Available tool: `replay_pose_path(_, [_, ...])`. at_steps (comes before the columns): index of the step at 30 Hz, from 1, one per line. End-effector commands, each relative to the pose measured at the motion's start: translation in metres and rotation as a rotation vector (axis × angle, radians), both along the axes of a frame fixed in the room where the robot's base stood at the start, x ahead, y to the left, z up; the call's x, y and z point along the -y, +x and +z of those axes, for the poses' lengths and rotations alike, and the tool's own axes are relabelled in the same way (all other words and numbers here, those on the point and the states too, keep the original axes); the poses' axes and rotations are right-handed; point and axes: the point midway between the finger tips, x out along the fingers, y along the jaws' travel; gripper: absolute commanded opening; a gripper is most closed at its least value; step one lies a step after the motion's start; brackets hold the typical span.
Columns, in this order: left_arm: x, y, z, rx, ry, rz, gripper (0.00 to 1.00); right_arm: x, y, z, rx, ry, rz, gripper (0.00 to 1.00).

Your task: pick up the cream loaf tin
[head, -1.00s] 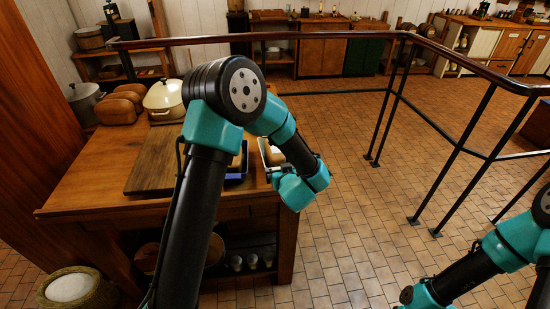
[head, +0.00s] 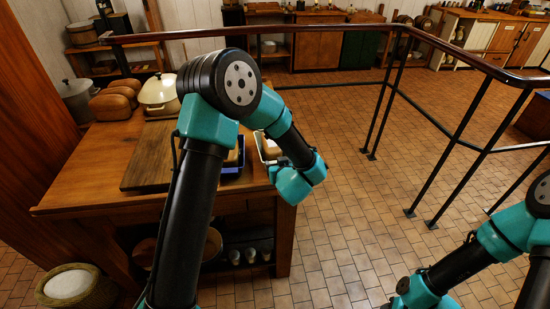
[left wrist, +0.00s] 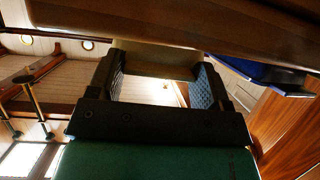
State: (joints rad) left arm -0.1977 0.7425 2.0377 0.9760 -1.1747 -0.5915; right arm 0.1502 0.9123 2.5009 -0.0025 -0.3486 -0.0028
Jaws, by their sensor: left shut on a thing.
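The cream loaf tin (head: 259,146) is at the right end of the wooden table, with a brown loaf (head: 270,148) showing in it. My left forearm and wrist hide much of it. In the left wrist view the tin (left wrist: 155,58) is a shaded beige shape between and beyond the fingers. My left gripper (left wrist: 157,84) is shut on it, with one finger on each side. Whether the tin is clear of the table cannot be told. In the head view the left fingers are hidden. My right arm enters at lower right, its gripper out of view.
A blue tin (head: 234,168) stands close left of the cream tin, beside a dark board (head: 150,158). A cream lidded pot (head: 158,92) and brown loaves (head: 110,105) are farther back on the table (head: 85,175). A railing (head: 450,140) runs at right; open tiled floor lies between.

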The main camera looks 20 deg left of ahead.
Motion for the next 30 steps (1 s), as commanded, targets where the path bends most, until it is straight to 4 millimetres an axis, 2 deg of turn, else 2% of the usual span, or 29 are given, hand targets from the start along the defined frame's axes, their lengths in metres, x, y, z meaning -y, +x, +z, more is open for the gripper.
replay_pose_path(5, [0.000, 0.001, 0.006, 0.003, 0.001, 0.000, 0.44, 0.000, 0.000, 0.000, 0.000, 0.000, 0.000, 0.43])
replay_pose_path(17, [0.000, 0.001, 0.036, 0.005, 0.000, 0.002, 0.44, 0.000, 0.000, 0.000, 0.000, 0.000, 0.000, 0.43])
replay_pose_path(26, [0.013, -0.031, 0.039, 0.002, 0.001, -0.002, 0.44, 0.000, 0.000, 0.000, 0.000, 0.000, 0.000, 0.43])
replay_pose_path(30, [0.023, -0.056, 0.042, 0.000, 0.001, -0.004, 0.44, 0.000, 0.000, 0.000, 0.000, 0.000, 0.000, 0.43])
